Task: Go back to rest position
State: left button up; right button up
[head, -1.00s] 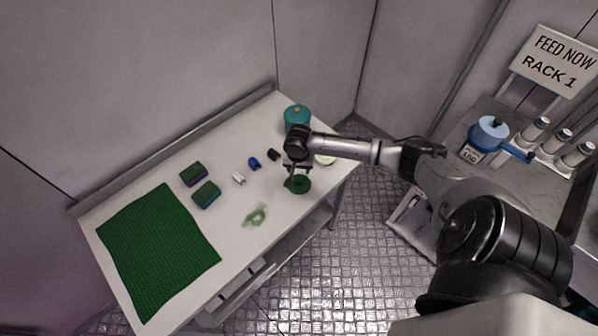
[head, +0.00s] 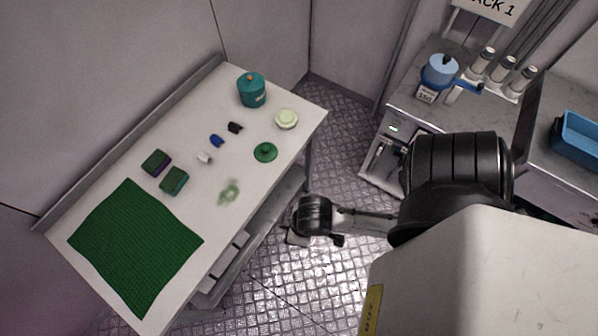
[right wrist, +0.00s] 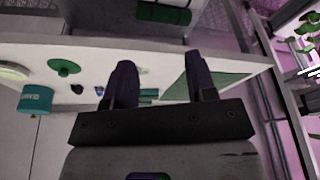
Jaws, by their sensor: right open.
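My right arm comes in from the right in the head view and is bent beside the white table. Its wrist end (head: 312,216) hangs over the floor, off the table's front edge; the fingers are hard to make out there. In the right wrist view my right gripper (right wrist: 165,80) shows two dark fingers spread apart with nothing between them. It is apart from everything on the table. My left gripper is in neither view.
The white table (head: 245,215) holds a green mat (head: 135,245), two sponges, small clips, a green lid (head: 265,152), a teal canister (head: 251,90), a pale round dish (head: 286,119) and a green smear. A grey counter with a blue pot (head: 439,72) stands right. Open floor lies between.

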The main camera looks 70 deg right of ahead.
jog(key=shift+s+r+n, duration=0.3)
jog(key=shift+s+r, duration=0.45)
jog(key=shift+s, duration=0.05)
jog(key=shift+r, duration=0.15)
notch_tip(320, 180, up, 19)
jog(key=p, duration=1.9)
